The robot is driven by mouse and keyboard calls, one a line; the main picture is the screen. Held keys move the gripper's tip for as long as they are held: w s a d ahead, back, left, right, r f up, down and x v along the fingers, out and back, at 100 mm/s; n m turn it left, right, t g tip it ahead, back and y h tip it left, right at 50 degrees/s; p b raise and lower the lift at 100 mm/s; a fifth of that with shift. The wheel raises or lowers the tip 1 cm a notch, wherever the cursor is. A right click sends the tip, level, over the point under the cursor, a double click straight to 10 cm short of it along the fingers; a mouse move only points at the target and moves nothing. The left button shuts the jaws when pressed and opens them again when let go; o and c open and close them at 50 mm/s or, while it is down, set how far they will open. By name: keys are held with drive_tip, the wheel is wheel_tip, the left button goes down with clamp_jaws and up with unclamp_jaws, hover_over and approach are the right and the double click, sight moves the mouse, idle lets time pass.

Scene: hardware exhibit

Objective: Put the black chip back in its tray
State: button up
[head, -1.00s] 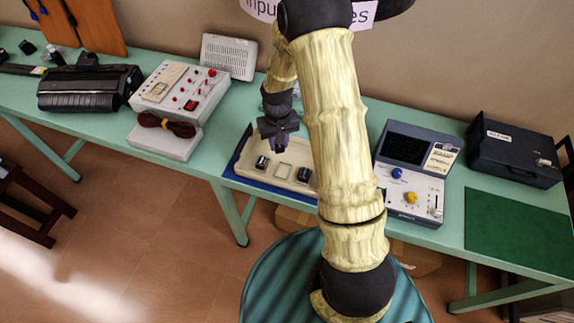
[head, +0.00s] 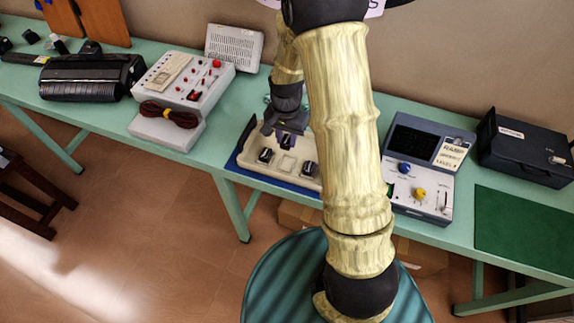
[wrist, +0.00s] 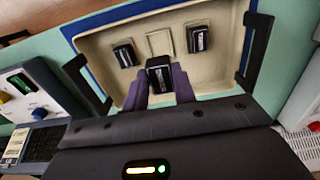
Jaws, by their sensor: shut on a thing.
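The black chip (wrist: 160,76) is held between the two purple fingers of my gripper (wrist: 160,84) in the wrist view, with a pale label showing on its side. The cream tray (wrist: 103,38) with black handles lies beyond it. An empty square slot (wrist: 160,42) shows in the tray floor, just past the held chip. In the head view my gripper (head: 287,137) is over the tray (head: 247,150), pointing down, and the chip seems to be above the tray floor.
Two other black chips (wrist: 125,54) (wrist: 197,38) sit in the tray either side of the empty slot. A blue mat (head: 232,163) lies under the tray. A grey switch panel (head: 180,90) stands left, and a meter console (head: 422,165) stands right.

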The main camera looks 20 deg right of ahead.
hover_over(286, 165)
drive_tip(key=shift+d+f+p, duration=0.1)
drive_tip(key=shift+f+p, duration=0.3)
drive_tip(key=shift+f, duration=2.5)
drive_tip(key=shift+f, duration=0.1)
drive_tip(key=shift+f+p, duration=0.35)
drive_tip(key=shift+f, duration=1.65)
drive_tip(key=shift+f, duration=0.2)
drive_tip(key=o, duration=1)
drive_tip(key=shift+r, duration=0.1)
drive_tip(key=shift+o, duration=0.2)
